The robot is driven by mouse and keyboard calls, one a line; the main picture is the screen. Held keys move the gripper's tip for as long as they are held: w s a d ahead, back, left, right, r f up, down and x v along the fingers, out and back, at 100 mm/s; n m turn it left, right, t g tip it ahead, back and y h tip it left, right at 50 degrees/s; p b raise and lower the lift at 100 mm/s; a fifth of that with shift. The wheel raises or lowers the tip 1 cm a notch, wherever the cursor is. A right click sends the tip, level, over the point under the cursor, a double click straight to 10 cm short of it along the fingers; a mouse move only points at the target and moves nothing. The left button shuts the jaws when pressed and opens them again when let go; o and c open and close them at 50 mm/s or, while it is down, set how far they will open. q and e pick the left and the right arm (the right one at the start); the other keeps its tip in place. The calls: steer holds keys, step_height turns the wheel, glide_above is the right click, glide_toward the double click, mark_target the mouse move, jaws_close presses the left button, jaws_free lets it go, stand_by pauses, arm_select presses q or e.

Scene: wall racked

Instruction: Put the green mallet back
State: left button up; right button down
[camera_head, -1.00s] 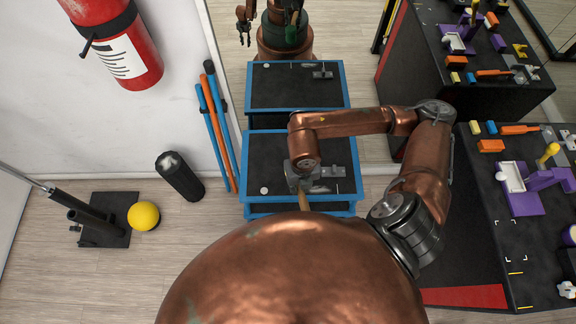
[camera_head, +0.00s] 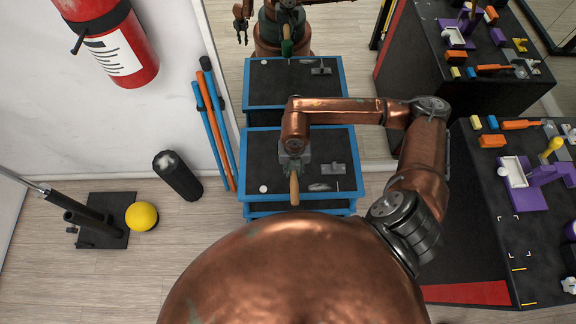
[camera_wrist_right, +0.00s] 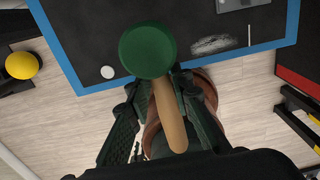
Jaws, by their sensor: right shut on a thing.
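The green mallet has a round green head (camera_wrist_right: 147,50) and a pale wooden handle (camera_wrist_right: 168,118). My right gripper (camera_wrist_right: 160,86) is shut on it, with a finger on each side. In the head view my right gripper (camera_head: 292,166) is over the blue-edged cart, and the wooden handle (camera_head: 294,190) sticks out toward my body. The mallet's head is hidden there by the gripper but shows green in the mirror. My left gripper is not seen directly. No rack place for the mallet shows.
The blue-edged cart (camera_head: 262,152) has a dark top with a white disc (camera_head: 263,189) and a grey metal tool (camera_head: 333,168). A dark bench (camera_head: 490,240) with purple and orange items stands right. A mirror is behind the cart. A yellow ball (camera_head: 141,216) lies left.

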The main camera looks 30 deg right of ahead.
steer(key=w+f, duration=0.2)
steer(key=w+d+f+b, duration=0.1)
steer(key=f, duration=0.1)
steer(key=w+f, duration=0.2)
steer(key=shift+w+d+f+b, duration=0.15)
steer(key=shift+w+d+b, duration=0.1)
steer(key=shift+w+b, duration=0.1)
step_height(320, 180, down, 3)
steer(key=shift+w+r, duration=0.1)
steer(key=c, duration=1.7)
jaws_free()
step_height(320, 180, up, 8)
steer(key=shift+w+d+f+p, duration=0.1)
steer(key=shift+f+p, duration=0.15)
steer(key=shift+p, duration=0.25)
